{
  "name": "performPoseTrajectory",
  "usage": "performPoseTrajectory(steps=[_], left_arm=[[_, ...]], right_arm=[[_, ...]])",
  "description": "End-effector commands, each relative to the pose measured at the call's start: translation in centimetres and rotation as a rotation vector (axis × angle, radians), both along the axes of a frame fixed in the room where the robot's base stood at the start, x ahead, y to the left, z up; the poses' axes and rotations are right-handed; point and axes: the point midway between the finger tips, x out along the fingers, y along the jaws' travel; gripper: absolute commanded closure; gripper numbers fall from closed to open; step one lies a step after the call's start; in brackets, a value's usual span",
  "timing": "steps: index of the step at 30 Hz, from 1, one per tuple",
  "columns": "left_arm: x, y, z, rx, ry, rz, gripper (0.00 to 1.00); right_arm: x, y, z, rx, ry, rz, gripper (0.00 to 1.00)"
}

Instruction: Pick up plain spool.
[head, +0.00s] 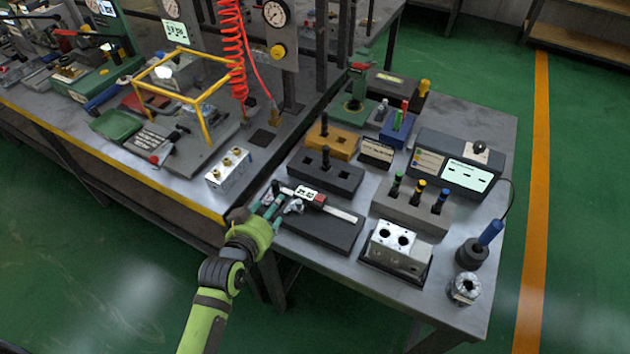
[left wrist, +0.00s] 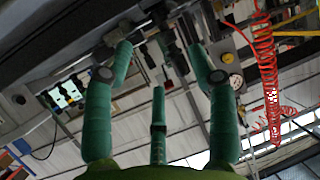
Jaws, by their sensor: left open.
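My left gripper (head: 277,198) is open at the front left edge of the right-hand table, with its teal fingers over the dark pad (head: 322,233). A caliper (head: 335,211) and a small silvery piece (head: 293,206) are close to the fingers. In the left wrist view the gripper (left wrist: 160,65) has its fingers spread with nothing between them. I cannot tell which piece is the plain spool. Candidates are several dark pins with coloured tops in a grey stand (head: 408,214). A silver block with two holes (head: 398,247) sits in a black tray. My right gripper is out of view.
A dark block (head: 325,176) and a yellow block (head: 333,142) hold pins behind the pad. A grey display box (head: 452,163) stands at the back right. A silver round part (head: 465,286) and a dark cup (head: 472,254) are at the front right. A red coiled hose (head: 231,50) hangs behind.

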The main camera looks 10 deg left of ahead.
Motion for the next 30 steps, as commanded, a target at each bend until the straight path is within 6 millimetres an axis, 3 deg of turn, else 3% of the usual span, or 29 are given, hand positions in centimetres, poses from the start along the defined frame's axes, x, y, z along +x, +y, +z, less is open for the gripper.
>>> performPoseTrajectory(steps=[3,12,19,30], left_arm=[[0.7,0.1,0.9,-0.002,-0.019,0.003,0.42],[3.4,-0.3,0.3,-0.002,-0.019,0.001,0.42],[6.2,-0.7,-0.6,-0.002,-0.018,0.002,0.42],[7.0,-0.8,-1.1,-0.002,-0.018,0.002,0.42]], right_arm=[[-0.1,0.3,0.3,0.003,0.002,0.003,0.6],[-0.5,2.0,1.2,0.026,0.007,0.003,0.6],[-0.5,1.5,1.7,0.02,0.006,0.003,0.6],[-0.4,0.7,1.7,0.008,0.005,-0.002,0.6]])
